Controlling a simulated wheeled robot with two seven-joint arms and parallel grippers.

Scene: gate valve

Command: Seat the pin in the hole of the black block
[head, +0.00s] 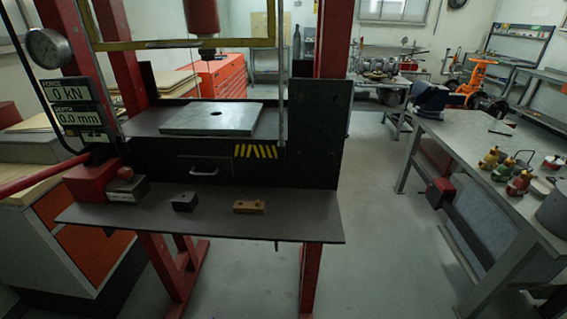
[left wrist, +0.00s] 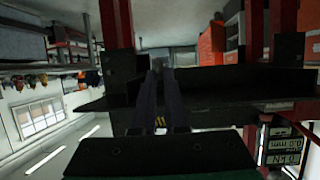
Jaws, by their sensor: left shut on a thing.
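The small black block (head: 185,201) sits on the dark front shelf (head: 215,223) of the red press in the head view. A hole in it is too small to make out. In the left wrist view, my left gripper (left wrist: 161,68) reaches away from the camera with its two dark fingers close together. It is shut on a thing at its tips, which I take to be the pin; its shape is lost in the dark. No pin can be made out in the head view. Neither gripper shows in the head view, and my right gripper is in no view.
A brown block (head: 249,207) lies right of the black block on the shelf. A red block (head: 91,183) and a grey block (head: 128,189) stand at its left end. A pale plate (head: 212,118) lies on the press bed behind. A workbench (head: 465,145) stands right, beyond clear floor.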

